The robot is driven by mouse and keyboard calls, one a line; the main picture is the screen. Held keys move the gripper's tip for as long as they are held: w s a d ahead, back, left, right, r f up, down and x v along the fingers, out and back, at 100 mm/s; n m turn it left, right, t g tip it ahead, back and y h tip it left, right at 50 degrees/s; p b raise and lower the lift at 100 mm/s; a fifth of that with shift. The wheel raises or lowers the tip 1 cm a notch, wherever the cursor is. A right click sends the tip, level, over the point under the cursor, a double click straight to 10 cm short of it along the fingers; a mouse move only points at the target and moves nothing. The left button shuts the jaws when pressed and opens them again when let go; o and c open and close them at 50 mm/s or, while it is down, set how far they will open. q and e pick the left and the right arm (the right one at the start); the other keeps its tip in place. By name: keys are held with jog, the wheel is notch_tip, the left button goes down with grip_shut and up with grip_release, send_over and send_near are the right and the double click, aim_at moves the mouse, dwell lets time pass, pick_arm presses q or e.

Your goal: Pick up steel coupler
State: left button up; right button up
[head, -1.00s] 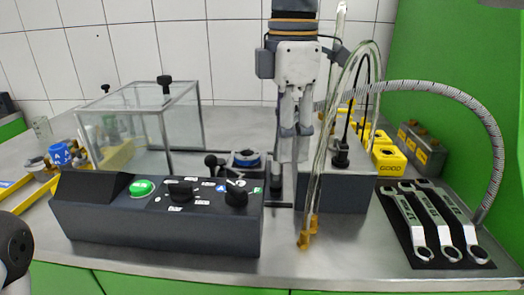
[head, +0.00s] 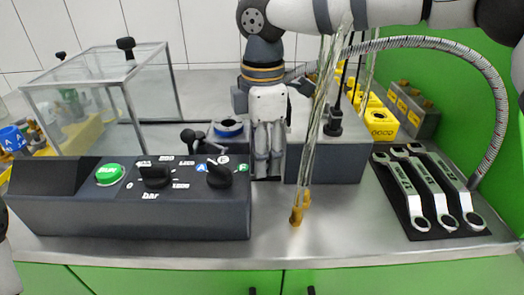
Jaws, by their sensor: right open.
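I cannot make out a steel coupler for certain. My right gripper (head: 267,172) points straight down behind the right end of the dark control box (head: 130,212), beside the dark block (head: 345,162) to its right. Its fingers are open, with only a narrow gap showing, and I see nothing between them. The area behind and below the fingertips is partly hidden by the gripper and the box. Clear hoses hang to the right of the gripper and end in brass-coloured fittings (head: 297,212) near the steel counter (head: 345,222). My left gripper is not in view.
A clear-walled tank (head: 105,95) stands at the back left. A blue-ringed part (head: 228,128) sits just left of my right gripper. Wrenches (head: 430,195) lie on a black mat at the right, below a ribbed hose (head: 490,110). The counter's front right is clear.

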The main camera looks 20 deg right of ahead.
jog(key=shift+r, duration=0.1)
grip_shut()
jog(key=shift+r, duration=0.1)
